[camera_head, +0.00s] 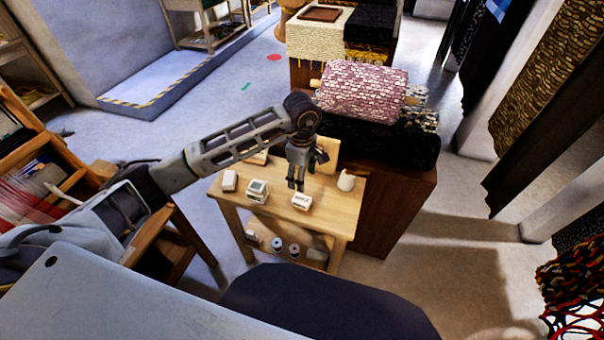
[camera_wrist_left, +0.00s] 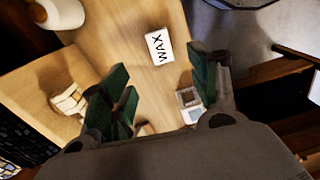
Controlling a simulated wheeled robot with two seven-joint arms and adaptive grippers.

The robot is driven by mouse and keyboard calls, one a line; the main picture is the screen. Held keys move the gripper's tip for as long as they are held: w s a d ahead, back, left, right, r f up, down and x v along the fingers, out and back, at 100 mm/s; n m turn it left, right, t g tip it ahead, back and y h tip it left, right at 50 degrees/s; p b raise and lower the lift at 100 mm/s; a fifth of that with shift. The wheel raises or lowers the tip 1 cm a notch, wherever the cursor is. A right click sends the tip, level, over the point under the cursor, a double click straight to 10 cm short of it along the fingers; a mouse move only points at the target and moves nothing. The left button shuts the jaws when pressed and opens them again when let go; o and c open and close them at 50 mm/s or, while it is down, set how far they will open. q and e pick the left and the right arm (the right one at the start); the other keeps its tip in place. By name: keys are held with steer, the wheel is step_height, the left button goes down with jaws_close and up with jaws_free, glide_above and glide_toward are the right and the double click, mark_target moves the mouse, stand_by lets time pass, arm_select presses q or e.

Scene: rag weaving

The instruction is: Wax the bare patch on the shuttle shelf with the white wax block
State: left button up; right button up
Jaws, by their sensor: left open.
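The white wax block (camera_head: 301,201) lies on top of the small wooden table (camera_head: 325,217), near its front edge. It also shows in the left wrist view (camera_wrist_left: 160,47), with the word WAX on its face. My left gripper (camera_head: 296,183) is above the table, just above and behind the block in the head view. Its green-padded fingers (camera_wrist_left: 158,88) are spread apart with nothing between them, and the block lies beyond their tips. I cannot make out a bare patch or tell which surface is the shuttle shelf. My right gripper is not in view.
Spools (camera_head: 277,243) sit on the lower shelf. A brown cabinet (camera_head: 400,208) with rolled rag fabric (camera_head: 362,90) stands close behind right.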

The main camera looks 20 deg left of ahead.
mark_target(302, 199)
arm_select(q)
step_height(302, 199, down, 13)
steer(key=shift+r, duration=0.1)
steer(key=shift+f, duration=0.35)
stand_by(0.5)
steer(key=c, duration=1.1)
steer(key=o, duration=0.7)
steer(key=shift+r+p, duration=0.35)
steer(key=shift+r, duration=0.45)
steer(key=shift+c, duration=0.3)
